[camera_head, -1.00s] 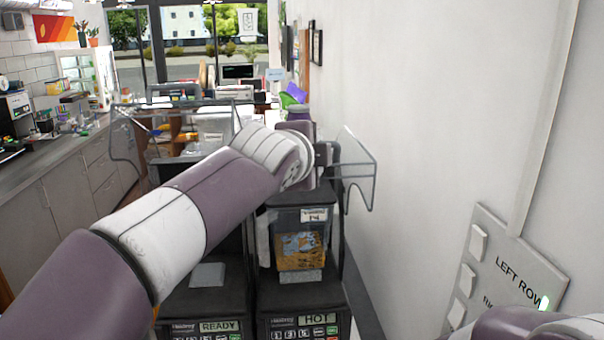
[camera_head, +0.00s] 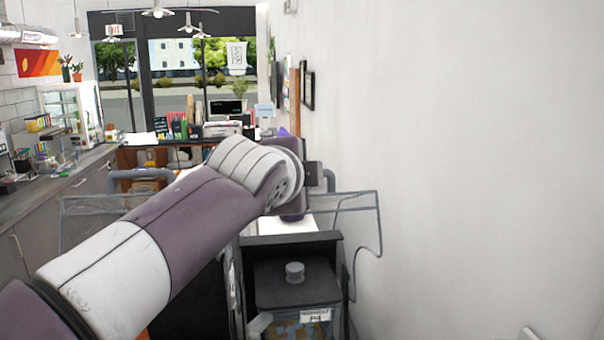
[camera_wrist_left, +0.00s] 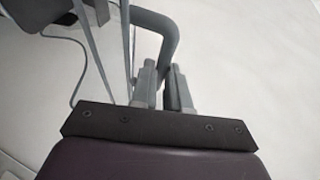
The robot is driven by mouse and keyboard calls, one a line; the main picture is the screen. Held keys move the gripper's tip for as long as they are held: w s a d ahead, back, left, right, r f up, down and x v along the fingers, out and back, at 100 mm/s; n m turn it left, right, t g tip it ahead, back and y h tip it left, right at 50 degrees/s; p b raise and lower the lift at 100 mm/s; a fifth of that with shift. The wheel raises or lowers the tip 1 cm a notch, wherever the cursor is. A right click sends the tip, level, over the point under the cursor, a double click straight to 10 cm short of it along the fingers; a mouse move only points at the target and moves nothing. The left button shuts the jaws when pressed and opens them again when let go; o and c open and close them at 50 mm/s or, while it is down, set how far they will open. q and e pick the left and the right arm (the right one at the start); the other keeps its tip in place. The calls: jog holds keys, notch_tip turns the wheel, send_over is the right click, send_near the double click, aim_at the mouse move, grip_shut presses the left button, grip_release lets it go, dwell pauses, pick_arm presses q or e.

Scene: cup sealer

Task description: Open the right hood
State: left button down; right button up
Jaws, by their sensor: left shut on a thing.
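The right hood (camera_head: 365,225) is a clear pane with a grey rim, seen in the head view behind and above the right machine (camera_head: 290,245). My left gripper (camera_head: 318,177) is at the hood's upper edge, largely hidden by my own wrist. In the left wrist view my left gripper (camera_wrist_left: 163,88) is shut on the grey curved hood handle (camera_wrist_left: 168,38), with a finger on each side of it. Part of the hood's pane is hidden behind my arm. My right gripper is not in view.
A lidded container (camera_head: 295,285) sits in the right machine. The left hood (camera_head: 90,220), with a grey handle (camera_head: 140,175), stands to the left, partly behind my arm. A white wall (camera_head: 470,170) runs close along the right. A counter (camera_head: 60,190) lies at the left.

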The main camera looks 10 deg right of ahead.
pick_arm(q)
jog(key=shift+w+f, duration=0.3)
jog(key=shift+f, duration=0.5)
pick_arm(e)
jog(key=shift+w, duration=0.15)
pick_arm(q)
jog(key=c, duration=1.4)
grip_release()
jog(key=shift+o, duration=1.4)
jog(key=shift+w, duration=0.8)
jog(key=b+v, duration=0.4)
jog(key=v, duration=0.8)
jog(key=shift+s+r, duration=0.25)
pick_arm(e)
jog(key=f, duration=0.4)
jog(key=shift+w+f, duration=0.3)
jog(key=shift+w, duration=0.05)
